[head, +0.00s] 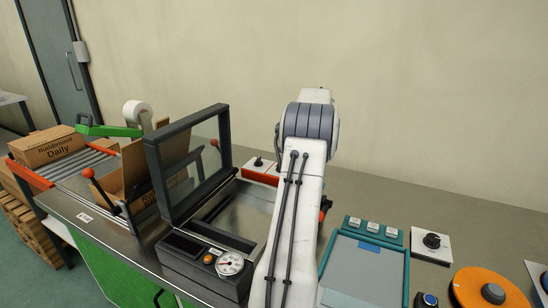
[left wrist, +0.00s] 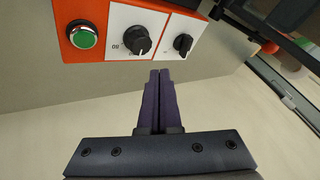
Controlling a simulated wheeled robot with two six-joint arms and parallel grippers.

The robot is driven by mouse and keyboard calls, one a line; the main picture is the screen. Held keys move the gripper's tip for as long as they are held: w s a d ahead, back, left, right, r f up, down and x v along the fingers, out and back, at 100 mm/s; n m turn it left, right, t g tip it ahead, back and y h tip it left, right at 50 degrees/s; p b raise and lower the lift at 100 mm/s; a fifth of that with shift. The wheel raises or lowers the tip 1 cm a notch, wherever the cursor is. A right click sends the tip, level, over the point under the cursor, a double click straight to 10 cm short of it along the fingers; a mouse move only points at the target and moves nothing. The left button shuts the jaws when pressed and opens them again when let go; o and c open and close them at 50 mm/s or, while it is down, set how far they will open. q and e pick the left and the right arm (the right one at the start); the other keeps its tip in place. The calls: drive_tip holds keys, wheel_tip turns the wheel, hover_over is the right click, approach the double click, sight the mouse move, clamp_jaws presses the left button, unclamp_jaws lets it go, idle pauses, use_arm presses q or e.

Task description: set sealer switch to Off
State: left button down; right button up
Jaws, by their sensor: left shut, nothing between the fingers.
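An orange control panel (left wrist: 70,15) fills the top of the left wrist view. It carries a round green button (left wrist: 83,36), a larger black knob (left wrist: 137,41) on a white plate and a smaller black switch (left wrist: 183,43) on another white plate. I cannot read which one is marked for the sealer. My left gripper (left wrist: 160,73) is shut and empty, its dark purple fingertips just below the two white plates; I cannot tell whether they touch. In the head view the panel (head: 262,178) is partly hidden behind my left arm, which also hides the gripper. My right gripper is not in view.
A black machine with an open clear lid (head: 187,208) and a gauge (head: 230,263) stands left of my arm. A roller conveyor with cardboard boxes (head: 48,146) is further left. A teal tray (head: 366,268), a white knob plate (head: 431,258) and an orange disc (head: 470,288) lie right.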

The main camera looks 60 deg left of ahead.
use_arm(q)
drive_tip(key=shift+w+v, duration=0.1)
drive_tip(key=shift+v, duration=0.85)
drive_tip(key=shift+w+v, duration=0.15)
drive_tip(key=shift+v, duration=0.85)
